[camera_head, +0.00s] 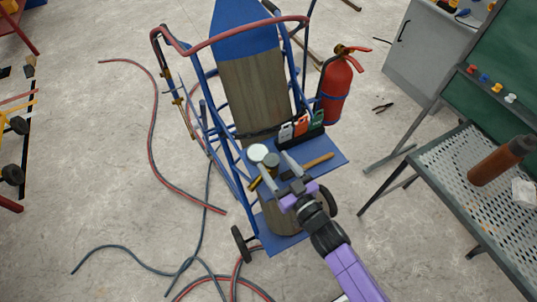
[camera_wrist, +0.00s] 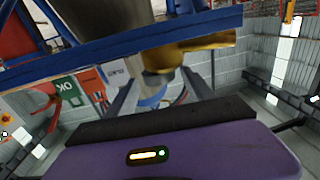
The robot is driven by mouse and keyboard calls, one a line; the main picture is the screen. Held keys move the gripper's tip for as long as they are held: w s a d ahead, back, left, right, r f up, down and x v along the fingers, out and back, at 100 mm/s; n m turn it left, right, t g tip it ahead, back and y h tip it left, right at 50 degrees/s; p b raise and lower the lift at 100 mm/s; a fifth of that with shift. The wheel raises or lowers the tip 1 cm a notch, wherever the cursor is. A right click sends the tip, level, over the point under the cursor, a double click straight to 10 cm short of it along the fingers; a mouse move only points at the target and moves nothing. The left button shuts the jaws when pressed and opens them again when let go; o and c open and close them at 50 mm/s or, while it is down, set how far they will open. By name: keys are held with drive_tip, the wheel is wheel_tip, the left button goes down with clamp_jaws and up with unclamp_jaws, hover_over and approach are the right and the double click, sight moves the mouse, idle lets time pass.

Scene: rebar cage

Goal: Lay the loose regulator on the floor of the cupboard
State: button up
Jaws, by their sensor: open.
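The regulator (camera_head: 257,153), with a pale round gauge face and brass parts, is at the blue cylinder trolley, just beyond my gripper. In the wrist view a brass and grey piece (camera_wrist: 195,45), likely the regulator, sits past the fingertips. My gripper (camera_head: 277,169) is open, its two grey fingers apart, and points at the trolley's tray. The fingers also show in the wrist view (camera_wrist: 160,88). I cannot tell whether they touch the regulator. A grey cabinet (camera_head: 425,60) with a dark handle, likely the cupboard, stands at upper right; its inside is hidden.
Hoses (camera_head: 152,125) lie on the left floor. A perforated bench (camera_head: 455,160) is at right. Pliers (camera_head: 383,107) lie on the floor.

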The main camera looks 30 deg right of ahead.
drive_tip(key=s, duration=0.7)
drive_tip(key=shift+d+b, duration=0.3)
drive_tip(key=s+r+g, duration=0.1)
drive_tip(key=s+r, duration=0.3)
drive_tip(key=s, duration=0.4)
drive_tip(key=s+a+r+g, duration=0.1)
drive_tip(key=s+r, duration=0.4)
drive_tip(key=s, duration=0.3)
drive_tip(key=s+r+g+h, duration=0.1)
drive_tip(key=s+r, duration=0.3)
drive_tip(key=s, duration=0.5)
drive_tip(key=shift+a+r+m, duration=0.25)
drive_tip(key=shift+m, duration=0.15)
drive_tip(key=o, duration=0.3)
drive_tip(key=shift+s+r, duration=0.2)
drive_tip(key=shift+r, duration=0.25)
